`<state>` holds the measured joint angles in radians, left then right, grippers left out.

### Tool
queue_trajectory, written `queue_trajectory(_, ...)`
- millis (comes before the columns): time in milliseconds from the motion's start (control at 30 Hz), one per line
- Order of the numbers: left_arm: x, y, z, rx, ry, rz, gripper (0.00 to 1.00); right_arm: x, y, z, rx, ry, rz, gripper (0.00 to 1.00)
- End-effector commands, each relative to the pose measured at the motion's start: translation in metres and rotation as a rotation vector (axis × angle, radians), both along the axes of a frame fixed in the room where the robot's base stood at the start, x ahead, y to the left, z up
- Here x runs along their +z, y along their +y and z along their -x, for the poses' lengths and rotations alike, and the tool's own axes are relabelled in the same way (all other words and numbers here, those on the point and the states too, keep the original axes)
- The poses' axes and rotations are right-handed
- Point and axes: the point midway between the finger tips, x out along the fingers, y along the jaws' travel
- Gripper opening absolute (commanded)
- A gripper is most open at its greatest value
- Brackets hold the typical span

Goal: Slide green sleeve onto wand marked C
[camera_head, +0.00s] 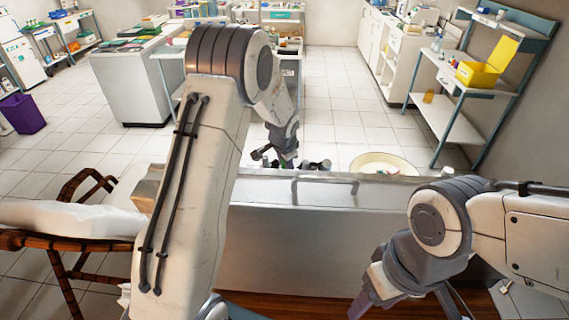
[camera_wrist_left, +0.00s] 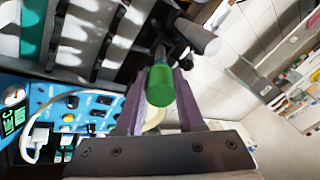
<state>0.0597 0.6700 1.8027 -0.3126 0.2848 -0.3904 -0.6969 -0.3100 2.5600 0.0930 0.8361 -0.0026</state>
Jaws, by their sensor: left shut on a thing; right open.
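A green sleeve (camera_wrist_left: 160,88) sits between the fingers of my left gripper (camera_head: 286,150), which is shut on it. In the left wrist view its round green end faces the camera. A dark rod (camera_wrist_left: 159,53) shows just beyond the sleeve's far end; I cannot tell whether it touches or enters the sleeve. A grey cylinder (camera_wrist_left: 198,36) lies beyond and to the right. No letter C is readable, so I cannot tell which wand is which. My right gripper (camera_head: 408,303) is open and empty, low at the right in the head view.
A blue panel (camera_wrist_left: 75,98) with knobs, screens and a white cable is left of my left gripper. A dark slotted rack (camera_wrist_left: 80,55) is above it. A metal case (camera_head: 290,245) stands before me, with a round pale tray (camera_head: 360,160) behind it. A cot (camera_head: 75,220) is at left.

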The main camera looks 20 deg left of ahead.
Motion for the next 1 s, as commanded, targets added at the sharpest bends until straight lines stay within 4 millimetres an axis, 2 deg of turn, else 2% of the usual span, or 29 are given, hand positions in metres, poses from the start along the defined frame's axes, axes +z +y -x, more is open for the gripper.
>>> queue_trajectory(967, -0.0072, 0.0008, -0.0028, 0.000, 0.000, 0.000, 0.00, -0.0040, 0.0000, 0.0000, 0.000, 0.000, 0.000, 0.59)
queue_trajectory(1000, -0.0072, 0.0008, -0.0028, 0.000, 0.000, 0.000, 0.52, -0.0040, 0.0000, 0.0000, 0.000, 0.000, 0.000, 0.59)
